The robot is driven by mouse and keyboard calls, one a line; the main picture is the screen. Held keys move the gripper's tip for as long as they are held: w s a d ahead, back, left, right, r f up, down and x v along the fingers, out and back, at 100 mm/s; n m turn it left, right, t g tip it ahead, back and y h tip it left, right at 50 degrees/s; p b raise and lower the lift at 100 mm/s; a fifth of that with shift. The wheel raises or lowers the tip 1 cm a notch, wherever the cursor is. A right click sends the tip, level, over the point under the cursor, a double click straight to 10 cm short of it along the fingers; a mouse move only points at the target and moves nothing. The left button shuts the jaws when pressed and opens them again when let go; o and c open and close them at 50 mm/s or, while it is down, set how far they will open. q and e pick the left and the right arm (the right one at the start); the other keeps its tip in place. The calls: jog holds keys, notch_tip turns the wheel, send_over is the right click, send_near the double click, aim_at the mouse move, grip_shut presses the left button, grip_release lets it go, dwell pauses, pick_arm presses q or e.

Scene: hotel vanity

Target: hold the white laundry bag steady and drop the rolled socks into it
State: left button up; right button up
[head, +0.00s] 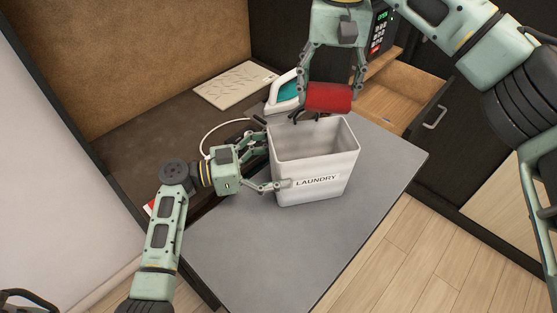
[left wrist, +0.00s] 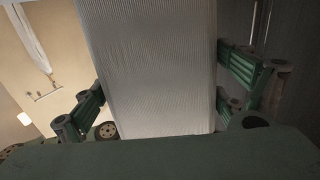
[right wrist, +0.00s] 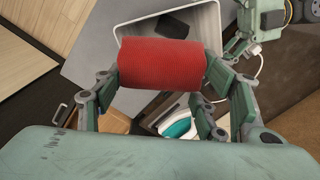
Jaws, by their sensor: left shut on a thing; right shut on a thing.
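The white laundry bag (head: 312,194) stands upright and open-topped on the grey surface, with "LAUNDRY" on its front. My left gripper (head: 268,166) is shut on its left side; the bag's wall fills the middle of the left wrist view (left wrist: 150,70). The red rolled socks (head: 328,97) are held in my right gripper (head: 330,92), just above and behind the bag's far rim. In the right wrist view the socks (right wrist: 162,62) sit between the fingers, with the bag's opening (right wrist: 210,10) beyond them. A dark thing (right wrist: 172,27) shows inside the bag.
A white and teal iron (head: 284,91) stands behind the bag, near the right gripper. A pale patterned board (head: 235,85) lies on the brown counter. An open wooden drawer (head: 398,100) is at the back right. The grey surface is clear in front.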

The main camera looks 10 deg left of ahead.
jog(key=shift+f, duration=2.9)
jog(key=o, duration=1.2)
notch_tip(320, 180, up, 12)
